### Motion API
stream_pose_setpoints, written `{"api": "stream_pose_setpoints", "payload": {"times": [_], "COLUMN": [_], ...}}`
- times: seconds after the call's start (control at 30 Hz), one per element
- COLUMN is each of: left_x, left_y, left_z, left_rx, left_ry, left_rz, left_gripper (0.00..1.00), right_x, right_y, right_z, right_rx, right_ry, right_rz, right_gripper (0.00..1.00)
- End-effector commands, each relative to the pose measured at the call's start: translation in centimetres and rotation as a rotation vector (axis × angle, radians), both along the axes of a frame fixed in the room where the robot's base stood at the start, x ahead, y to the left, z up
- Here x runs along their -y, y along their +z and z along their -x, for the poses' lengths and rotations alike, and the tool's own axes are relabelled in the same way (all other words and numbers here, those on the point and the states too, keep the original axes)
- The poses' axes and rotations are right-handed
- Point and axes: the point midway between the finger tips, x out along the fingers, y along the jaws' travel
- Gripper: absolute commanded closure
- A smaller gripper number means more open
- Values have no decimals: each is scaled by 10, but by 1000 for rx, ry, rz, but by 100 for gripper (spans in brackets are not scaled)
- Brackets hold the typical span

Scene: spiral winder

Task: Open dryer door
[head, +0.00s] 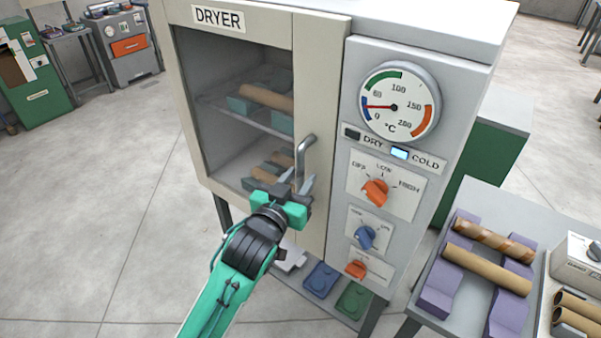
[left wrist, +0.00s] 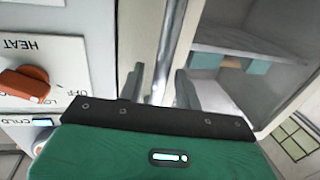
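The dryer door (head: 320,100) is a cream frame with a large window, and it looks shut in the head view. Its metal handle (head: 304,146) is an upright bar on the door's right side. My left gripper (head: 295,186) is at the lower part of the handle. In the left wrist view, the handle (left wrist: 166,50) rises between the two grey fingers of the left gripper (left wrist: 159,88), with visible gaps on both sides. The fingers are open. Whether a finger touches the bar is hard to tell. My right gripper is out of view.
The control panel with a gauge (head: 396,106) and knobs (head: 375,192) is right of the door. A table with brown tubes on purple holders (head: 436,300) stands at lower right. Floor left of the dryer (head: 120,230) is clear. Coloured items (head: 322,280) lie on a low shelf below.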

Motion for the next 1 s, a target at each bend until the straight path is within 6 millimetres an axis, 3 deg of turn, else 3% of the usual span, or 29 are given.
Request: {"api": "stream_pose_setpoints", "payload": {"times": [0.17,0.47,0.63,1.0], "left_x": [5,5,5,2], "left_y": [0,0,0,0], "left_z": [-11,-12,-12,-8], "left_rx": [0,0,0,0], "left_ry": [0,0,0,-8], "left_rz": [-1,-1,-1,-1], "left_gripper": [66,66,99,100], "right_x": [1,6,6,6], "right_y": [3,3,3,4], "right_z": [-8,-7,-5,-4], "right_rx": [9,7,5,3], "right_ry": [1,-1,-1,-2], "right_rz": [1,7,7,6], "right_gripper": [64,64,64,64]}}
